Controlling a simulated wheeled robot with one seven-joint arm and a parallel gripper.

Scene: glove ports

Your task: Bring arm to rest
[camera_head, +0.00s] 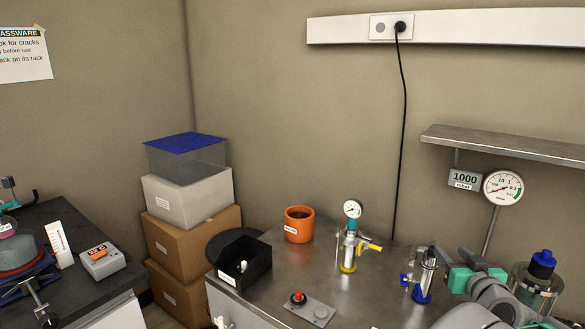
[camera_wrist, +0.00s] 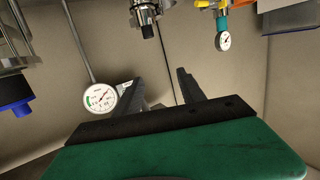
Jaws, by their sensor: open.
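My gripper (camera_wrist: 160,82) shows in the wrist view, its two dark fingers spread apart above the green gripper body. I see nothing between the fingers except the wall and a dark cord behind. In the head view my grey arm with teal bands (camera_head: 489,292) is folded at the lower right, over the right part of the metal bench (camera_head: 262,300). The wrist view appears upside down.
A round gauge (camera_head: 503,188) stands behind my arm, beneath a metal shelf (camera_head: 505,144). A blue-capped glass vessel (camera_head: 541,283) is close on the right. A valve with a small gauge (camera_head: 350,235), orange pot (camera_head: 299,224) and black bin (camera_head: 244,262) stand further left.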

